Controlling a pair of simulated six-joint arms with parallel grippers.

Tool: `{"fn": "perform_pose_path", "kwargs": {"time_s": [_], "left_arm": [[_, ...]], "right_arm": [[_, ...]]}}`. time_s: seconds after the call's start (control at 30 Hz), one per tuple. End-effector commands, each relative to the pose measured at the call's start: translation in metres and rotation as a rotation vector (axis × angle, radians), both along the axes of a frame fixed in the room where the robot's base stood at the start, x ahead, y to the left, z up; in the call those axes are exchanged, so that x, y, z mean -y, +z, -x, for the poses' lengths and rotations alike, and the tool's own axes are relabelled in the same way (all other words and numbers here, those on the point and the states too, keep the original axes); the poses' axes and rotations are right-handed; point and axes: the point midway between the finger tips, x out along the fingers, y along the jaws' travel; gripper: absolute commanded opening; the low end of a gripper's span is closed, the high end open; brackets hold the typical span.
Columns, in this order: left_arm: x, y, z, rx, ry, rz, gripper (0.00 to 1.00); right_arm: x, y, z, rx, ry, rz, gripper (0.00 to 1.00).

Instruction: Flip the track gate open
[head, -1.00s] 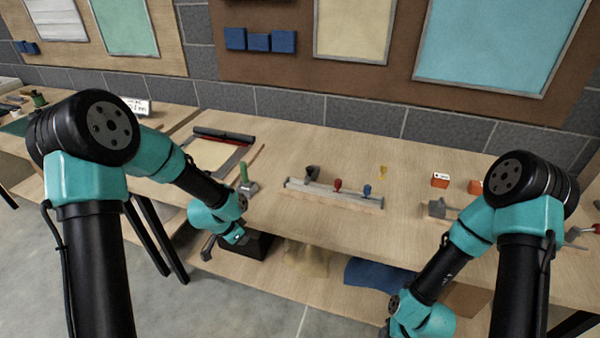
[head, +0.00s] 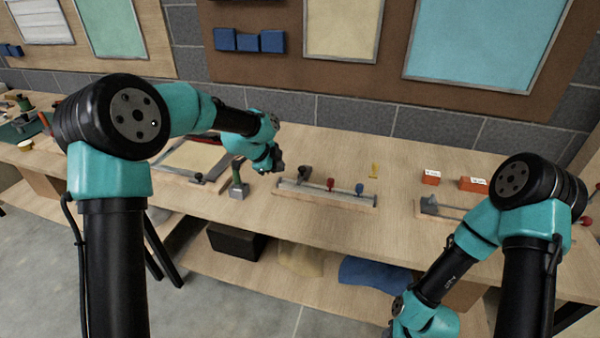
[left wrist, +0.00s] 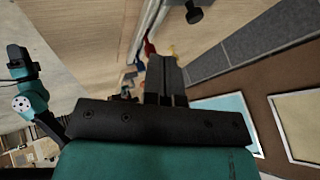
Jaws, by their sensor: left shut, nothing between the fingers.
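A long metal track (head: 325,194) on a wooden base lies on the bench in the head view. A dark upright piece (head: 304,174) stands at its left end, with a red knob (head: 330,184) and a blue knob (head: 359,188) further right. I cannot tell which piece is the gate. My left gripper (head: 277,165) is above the bench near the track's left end, apart from the dark piece as far as I can tell. In the left wrist view its fingers (left wrist: 165,75) are shut and empty, with a dark knob (left wrist: 194,13) beyond them. My right gripper is out of view.
A green-handled tool (head: 239,178) stands left of the track. Orange boxes (head: 472,184) and a second rail (head: 430,205) are to the right. The bench in front of the track is a narrow clear strip.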

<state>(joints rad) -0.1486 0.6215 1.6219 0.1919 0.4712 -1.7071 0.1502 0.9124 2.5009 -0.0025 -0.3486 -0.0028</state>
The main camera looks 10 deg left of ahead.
Motion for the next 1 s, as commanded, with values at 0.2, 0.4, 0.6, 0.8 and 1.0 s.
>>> {"fn": "perform_pose_path", "kwargs": {"time_s": [0.2, 0.4, 0.6, 0.8, 1.0], "left_arm": [[0.000, -0.001, 0.000, -0.002, 0.001, 0.001, 0.00], [0.005, -0.011, -0.005, -0.003, 0.002, 0.001, 0.00], [0.018, -0.034, -0.015, -0.004, 0.002, 0.001, 0.00], [0.033, -0.061, -0.029, -0.004, 0.002, 0.001, 0.00], [0.047, -0.082, -0.045, 0.000, 0.002, 0.001, 0.00]], "right_arm": [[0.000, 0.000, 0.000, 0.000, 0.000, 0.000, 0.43], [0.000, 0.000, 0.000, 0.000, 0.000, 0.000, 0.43], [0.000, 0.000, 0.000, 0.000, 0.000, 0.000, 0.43], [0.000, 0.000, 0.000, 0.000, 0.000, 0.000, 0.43], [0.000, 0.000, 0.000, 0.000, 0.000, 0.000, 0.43]]}}
